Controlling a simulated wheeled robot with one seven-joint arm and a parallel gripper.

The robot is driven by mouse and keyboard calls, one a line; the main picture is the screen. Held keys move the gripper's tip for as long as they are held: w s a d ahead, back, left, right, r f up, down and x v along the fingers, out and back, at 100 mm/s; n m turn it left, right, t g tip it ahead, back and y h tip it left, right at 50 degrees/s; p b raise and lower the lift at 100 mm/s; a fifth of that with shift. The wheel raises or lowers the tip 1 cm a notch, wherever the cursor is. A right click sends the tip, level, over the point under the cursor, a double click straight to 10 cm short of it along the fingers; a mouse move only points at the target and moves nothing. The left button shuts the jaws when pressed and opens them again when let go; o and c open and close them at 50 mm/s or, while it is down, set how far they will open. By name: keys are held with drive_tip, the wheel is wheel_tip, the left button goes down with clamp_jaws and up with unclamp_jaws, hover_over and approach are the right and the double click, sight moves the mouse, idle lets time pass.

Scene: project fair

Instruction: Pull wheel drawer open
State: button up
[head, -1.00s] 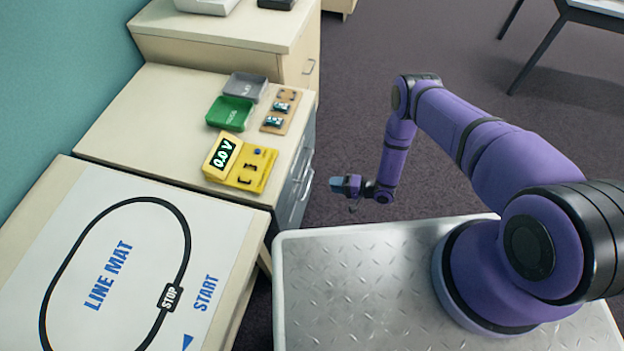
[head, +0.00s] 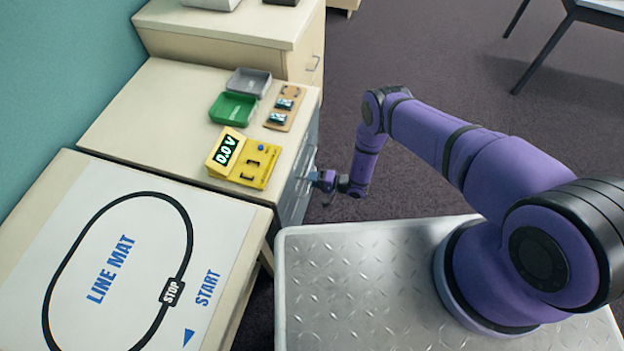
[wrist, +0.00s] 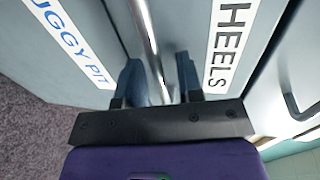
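The grey drawer front labelled "WHEELS" (wrist: 232,45) fills the middle of the wrist view, with a long silver bar handle (wrist: 148,38) beside the label. My gripper (wrist: 160,80) has its two blue fingers apart, one on each side of the handle, with gaps visible between bar and fingers. In the head view my gripper (head: 314,177) is at the grey drawer fronts (head: 297,190) of the bench cabinet. The drawer looks shut. Whether a finger touches the bar is unclear.
A "BUGGY PIT" label (wrist: 68,38) lies left of the handle, and another dark handle (wrist: 300,110) is at the right. The cabinet top (head: 150,115) bears a yellow meter (head: 242,160) and trays. The floor right of the cabinet is clear.

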clamp_jaws()
drive_tip(key=f+v, duration=0.2)
drive_tip(key=v, duration=1.1)
drive_tip(key=d+f+v, duration=0.1)
drive_tip(key=f+v, duration=0.2)
drive_tip(key=v, duration=1)
drive_tip(key=shift+f, duration=0.25)
drive_tip(key=shift+d, duration=0.1)
unclamp_jaws()
drive_tip(key=shift+s, duration=0.1)
drive_tip(key=v, duration=1)
drive_tip(key=shift+d, duration=0.35)
